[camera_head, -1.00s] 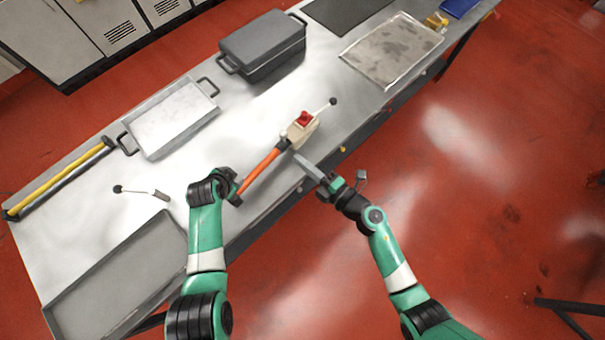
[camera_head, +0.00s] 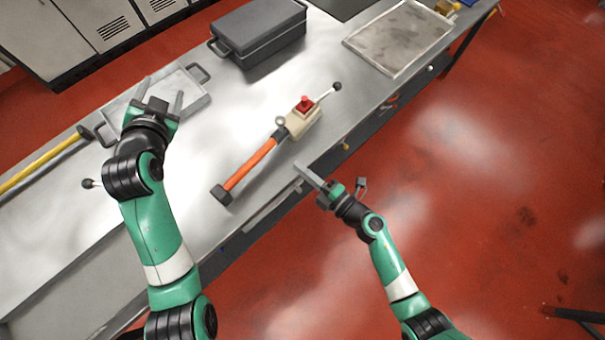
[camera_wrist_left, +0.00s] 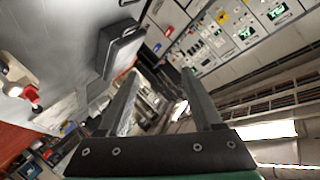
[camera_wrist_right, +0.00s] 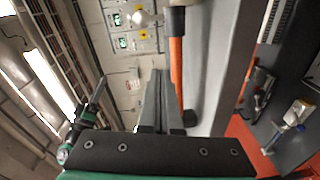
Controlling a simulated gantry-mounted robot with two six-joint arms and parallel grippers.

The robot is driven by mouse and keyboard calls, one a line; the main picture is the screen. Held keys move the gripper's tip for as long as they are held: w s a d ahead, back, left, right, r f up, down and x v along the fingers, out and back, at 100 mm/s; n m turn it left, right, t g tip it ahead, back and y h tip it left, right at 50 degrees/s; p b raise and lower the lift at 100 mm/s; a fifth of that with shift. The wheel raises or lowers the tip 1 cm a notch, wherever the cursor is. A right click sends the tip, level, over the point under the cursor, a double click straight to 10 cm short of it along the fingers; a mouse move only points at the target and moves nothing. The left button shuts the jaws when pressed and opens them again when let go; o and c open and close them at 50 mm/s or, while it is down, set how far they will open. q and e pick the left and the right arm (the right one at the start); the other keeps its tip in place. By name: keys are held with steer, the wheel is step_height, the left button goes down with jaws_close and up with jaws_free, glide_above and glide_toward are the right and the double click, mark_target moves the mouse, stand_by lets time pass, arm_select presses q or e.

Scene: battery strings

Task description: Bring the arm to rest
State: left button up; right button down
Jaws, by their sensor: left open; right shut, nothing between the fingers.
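My left gripper (camera_head: 160,98) is open and empty, raised over the shallow metal tray with handles (camera_head: 190,84) in the head view. Its two spread fingers also show in the left wrist view (camera_wrist_left: 160,100), with nothing between them. My right gripper (camera_head: 306,172) is shut and empty at the table's front edge, near the middle. Its closed fingers show in the right wrist view (camera_wrist_right: 158,100). The orange-handled hammer (camera_head: 252,164) lies on the table between the two grippers, apart from both. Its orange handle also shows in the right wrist view (camera_wrist_right: 176,75).
A beige box with a red button (camera_head: 302,115) sits at the hammer's far end. A dark lidded pan (camera_head: 258,38) and a flat worn tray (camera_head: 400,38) stand farther back. A yellow bar (camera_head: 40,165) lies at left.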

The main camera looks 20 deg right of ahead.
arm_select(q)
steer(key=r, duration=0.2)
steer(key=r+t, duration=0.1)
steer(key=shift+s+a+b, duration=0.2)
steer(key=shift+a+b, duration=0.1)
